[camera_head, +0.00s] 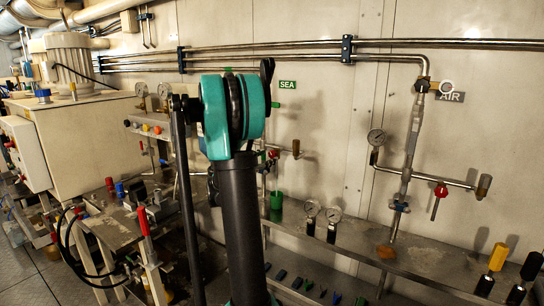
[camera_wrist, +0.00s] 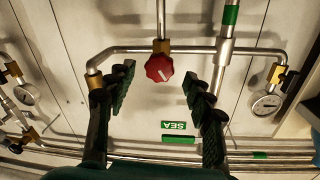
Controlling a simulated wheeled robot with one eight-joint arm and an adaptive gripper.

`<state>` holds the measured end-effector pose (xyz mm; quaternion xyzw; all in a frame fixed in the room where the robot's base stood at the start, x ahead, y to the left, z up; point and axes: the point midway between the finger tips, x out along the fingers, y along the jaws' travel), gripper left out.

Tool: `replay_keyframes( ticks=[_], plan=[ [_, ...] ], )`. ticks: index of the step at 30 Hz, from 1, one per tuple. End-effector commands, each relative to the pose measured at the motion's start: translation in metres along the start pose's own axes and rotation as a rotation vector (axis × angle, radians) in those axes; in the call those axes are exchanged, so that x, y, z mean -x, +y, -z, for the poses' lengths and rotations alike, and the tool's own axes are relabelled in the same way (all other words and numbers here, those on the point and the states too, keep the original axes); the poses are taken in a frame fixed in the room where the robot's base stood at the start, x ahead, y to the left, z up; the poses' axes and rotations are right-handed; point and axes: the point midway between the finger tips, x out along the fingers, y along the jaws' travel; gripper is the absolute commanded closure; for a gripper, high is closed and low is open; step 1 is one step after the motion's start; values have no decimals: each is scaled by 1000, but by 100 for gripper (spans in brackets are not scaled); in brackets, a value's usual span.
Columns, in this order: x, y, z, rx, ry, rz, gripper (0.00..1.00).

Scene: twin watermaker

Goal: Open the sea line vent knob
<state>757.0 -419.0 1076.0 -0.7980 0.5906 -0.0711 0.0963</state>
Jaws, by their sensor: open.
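The red sea line vent knob (camera_wrist: 159,68), with a white mark on its face, is on a brass fitting of a steel pipe in the wrist view. The wrist view is upside down, with the green SEA label (camera_wrist: 180,125) inverted. My gripper (camera_wrist: 170,82) is open and empty, one dark ridged finger on each side of the knob in the picture. The knob appears beyond the fingers, with no contact visible. In the head view my arm covers much of the sea line, under the SEA label (camera_head: 287,85). My fingers cannot be made out there.
A gauge (camera_wrist: 267,103) is right of the knob and another gauge (camera_wrist: 26,94) is at the left. The air line, with a red knob (camera_head: 441,190) and its gauge (camera_head: 376,137), stands right of my arm.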

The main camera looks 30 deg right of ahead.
Motion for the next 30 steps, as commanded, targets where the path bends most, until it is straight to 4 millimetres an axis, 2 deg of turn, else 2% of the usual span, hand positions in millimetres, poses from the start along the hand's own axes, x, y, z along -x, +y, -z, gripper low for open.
replay_keyframes(
  ticks=[3, 9, 20, 30],
  plan=[
    [-20, 1, 0, 0, 0, -2, 48],
    [-37, 1, 0, 0, 0, -1, 48],
    [-40, 0, 0, 0, 0, 1, 49],
    [-40, 0, 0, 0, 0, 1, 91]
  ],
)
